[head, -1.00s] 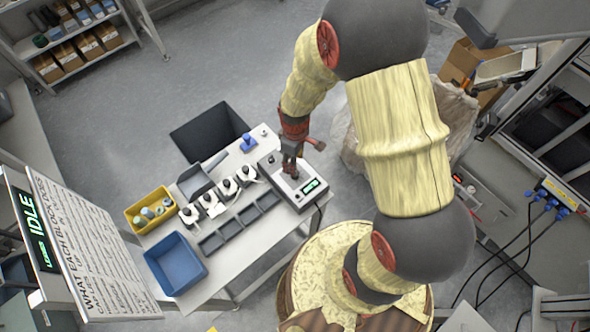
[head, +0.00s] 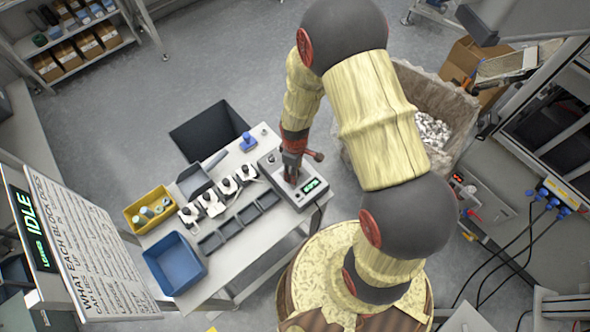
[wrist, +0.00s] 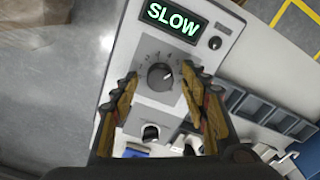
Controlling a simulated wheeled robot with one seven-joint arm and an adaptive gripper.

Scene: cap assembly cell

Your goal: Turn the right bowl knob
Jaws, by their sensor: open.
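A light grey control box (head: 296,201) sits at the right end of the white table. The wrist view shows its face, with a green display (wrist: 173,19) reading SLOW and a round dark dial knob (wrist: 160,76) with a pale pointer and a numbered scale. A smaller black knob (wrist: 150,132) sits below it. My gripper (head: 292,176) points down over the box. In the wrist view my gripper (wrist: 159,76) is open, with one finger either side of the dial knob. I cannot tell whether the fingers touch it. In the head view my gripper hides the knob.
Black trays (head: 234,226), white-topped fixtures (head: 210,203), a yellow bin (head: 150,209) and a blue bin (head: 176,264) fill the table to the left. A blue-handled item (head: 248,141) stands behind the box. A large carton of pale parts (head: 432,132) stands to the right.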

